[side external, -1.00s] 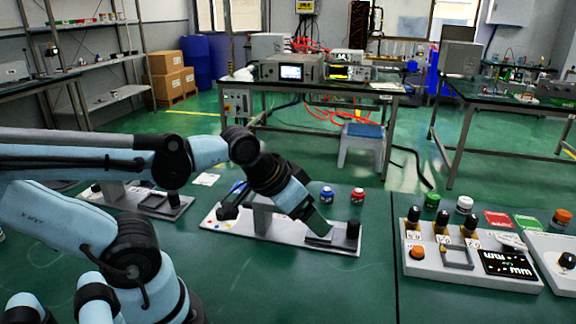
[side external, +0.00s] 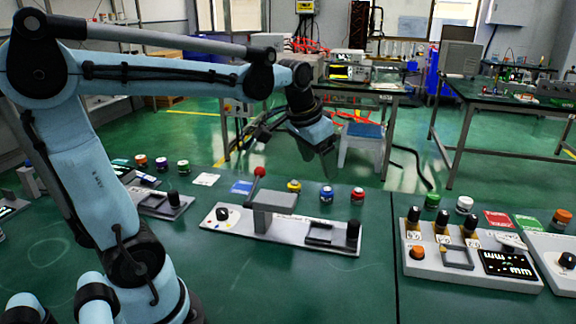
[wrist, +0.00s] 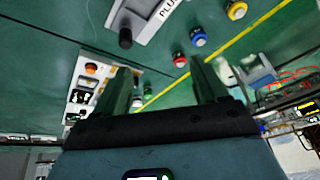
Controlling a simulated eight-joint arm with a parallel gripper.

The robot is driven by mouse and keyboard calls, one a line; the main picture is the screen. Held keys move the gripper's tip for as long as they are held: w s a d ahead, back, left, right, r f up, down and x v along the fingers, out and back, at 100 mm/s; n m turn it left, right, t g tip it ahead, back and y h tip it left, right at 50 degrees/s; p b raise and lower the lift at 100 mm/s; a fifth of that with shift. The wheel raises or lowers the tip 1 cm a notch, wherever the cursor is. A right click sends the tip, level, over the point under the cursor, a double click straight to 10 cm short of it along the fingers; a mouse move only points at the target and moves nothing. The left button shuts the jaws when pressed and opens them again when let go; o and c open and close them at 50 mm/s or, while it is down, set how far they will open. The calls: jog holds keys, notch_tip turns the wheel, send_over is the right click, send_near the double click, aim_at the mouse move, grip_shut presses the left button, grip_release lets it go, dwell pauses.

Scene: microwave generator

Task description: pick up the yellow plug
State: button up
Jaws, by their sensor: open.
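The yellow plug (side external: 294,186) stands upright on the green table behind the grey device, left of a blue plug (side external: 326,194) and a red plug (side external: 357,196). In the wrist view the yellow plug (wrist: 236,10) is at the top edge, beyond the blue plug (wrist: 198,37) and red plug (wrist: 179,60). My gripper (side external: 327,165) is raised above and behind the plug row, apart from the yellow plug. In the wrist view my gripper (wrist: 160,82) shows two fingers spread apart with nothing between them.
A blue card (side external: 241,187) lies left of the yellow plug. A control panel (side external: 470,265) stands to the right, with green and white plugs behind it.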

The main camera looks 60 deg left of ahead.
jog(key=w+a+f+g, duration=0.1)
jog(key=w+a+g, duration=0.1)
jog(key=w+a, duration=0.5)
jog(key=g+h, duration=0.1)
jog(key=g, duration=0.1)
send_over(295, 182)
notch_tip(295, 182, down, 5)
jog(key=shift+n, duration=0.3)
notch_tip(295, 182, down, 12)
jog(key=shift+a, duration=0.1)
jog(key=c, duration=1.2)
jog(key=shift+r, duration=0.15)
